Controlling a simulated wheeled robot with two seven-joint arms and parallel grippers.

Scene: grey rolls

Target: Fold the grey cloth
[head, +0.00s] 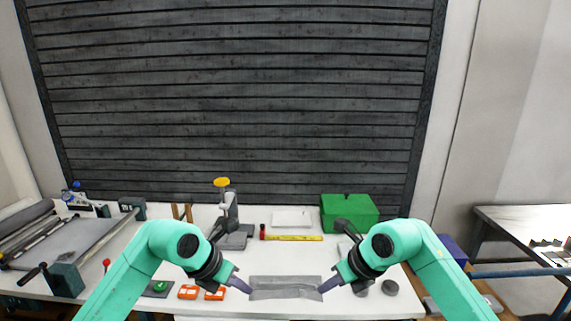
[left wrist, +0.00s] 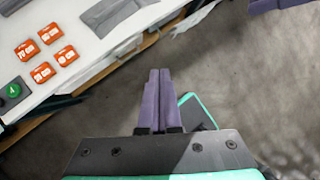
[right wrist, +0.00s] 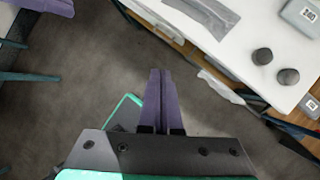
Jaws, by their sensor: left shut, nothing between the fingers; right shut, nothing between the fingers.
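The grey cloth (head: 285,281) lies flat on the white table near its front edge, a narrow strip with a crease or layer line along its length. Its near part also shows in the left wrist view (left wrist: 112,14) and the right wrist view (right wrist: 205,14). My left gripper (head: 250,290) is shut and empty at the cloth's left end. My right gripper (head: 321,290) is shut and empty at its right end. In the wrist views, the left fingers (left wrist: 158,71) and right fingers (right wrist: 160,71) appear against the floor, apart from the cloth.
Orange boxes (head: 188,292) stand left of the cloth, dark grey rolls (head: 390,287) to its right. A green box (head: 348,212), a yellow bar (head: 294,238) and a stand with a yellow top (head: 222,182) are further back. A roller machine (head: 70,245) fills the left.

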